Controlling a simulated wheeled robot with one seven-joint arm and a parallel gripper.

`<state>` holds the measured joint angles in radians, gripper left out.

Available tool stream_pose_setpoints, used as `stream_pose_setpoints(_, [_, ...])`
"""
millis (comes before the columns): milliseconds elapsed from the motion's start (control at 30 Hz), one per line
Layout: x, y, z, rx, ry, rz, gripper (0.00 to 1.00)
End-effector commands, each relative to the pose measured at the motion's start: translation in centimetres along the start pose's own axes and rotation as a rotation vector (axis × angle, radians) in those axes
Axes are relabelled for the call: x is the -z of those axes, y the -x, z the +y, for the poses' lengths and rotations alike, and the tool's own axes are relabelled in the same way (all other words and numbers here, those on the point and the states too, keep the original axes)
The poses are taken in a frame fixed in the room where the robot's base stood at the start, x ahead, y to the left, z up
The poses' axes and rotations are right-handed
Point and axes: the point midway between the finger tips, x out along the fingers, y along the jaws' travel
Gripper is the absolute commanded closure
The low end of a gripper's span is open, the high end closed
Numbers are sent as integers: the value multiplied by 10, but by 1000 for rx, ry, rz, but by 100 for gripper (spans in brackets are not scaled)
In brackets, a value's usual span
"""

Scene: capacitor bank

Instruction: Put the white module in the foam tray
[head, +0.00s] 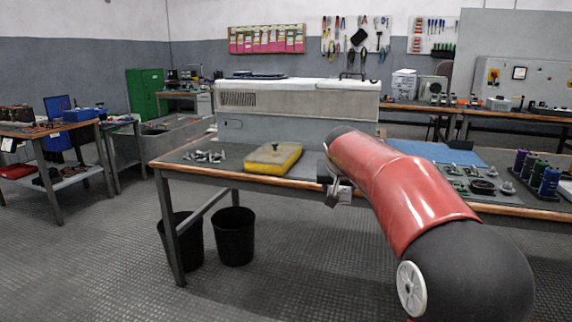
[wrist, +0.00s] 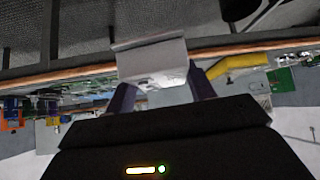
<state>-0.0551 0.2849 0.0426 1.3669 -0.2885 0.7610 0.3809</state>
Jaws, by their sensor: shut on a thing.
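My gripper (wrist: 160,85) is shut on a pale block, the white module (wrist: 150,60), which sits between its two dark fingers in the wrist view. In the head view the white module (head: 345,192) shows small at the end of my red arm, by the front edge of the workbench. My arm partly hides the gripper there. A yellow tray with a dark grey top, which looks like the foam tray (head: 262,168), lies on the bench left of my gripper. A small item sits on its top. Its yellow side also shows in the wrist view (wrist: 235,64).
Small metal parts (head: 204,156) lie on the bench left of the tray. A large grey cabinet (head: 290,112) stands behind it. Blue and green cylinders (head: 549,181) and other parts stand at the right. Two black bins (head: 235,236) are under the bench.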

Motion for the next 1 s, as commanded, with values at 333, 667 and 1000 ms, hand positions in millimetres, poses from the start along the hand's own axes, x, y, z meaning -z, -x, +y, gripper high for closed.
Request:
stream_pose_setpoints(333, [-145,-119,-5,114,84,-22,84])
stream_pose_setpoints(667, [-302,-152,23,139,100,1,84])
stream_pose_setpoints(1000, [-348,-145,37,124,106,22,84])
